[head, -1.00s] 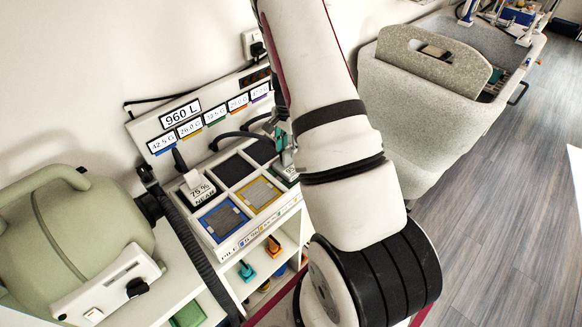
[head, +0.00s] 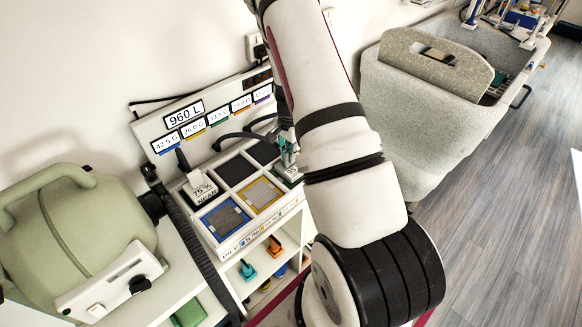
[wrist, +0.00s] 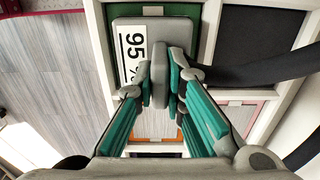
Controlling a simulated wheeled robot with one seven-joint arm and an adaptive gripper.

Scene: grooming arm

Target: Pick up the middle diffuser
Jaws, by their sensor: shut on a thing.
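In the wrist view my gripper (wrist: 160,88) has its teal-lined fingers shut on the upright grip of a grey block (wrist: 182,33). The block carries a white label reading "95 %". It sits over a green-bordered compartment of a white tray; I cannot tell whether it touches the compartment floor. In the head view my arm hides most of the gripper (head: 286,150) and the block. No written name shows which thing is the middle diffuser.
A white tray rack (head: 219,179) holds blue- and yellow-bordered pads and a white block labelled "75 % NEAR" (head: 199,186). A dark hose (wrist: 265,72) crosses close right of the fingers. A green dryer (head: 85,235) stands left; a grey tub (head: 415,120) stands right.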

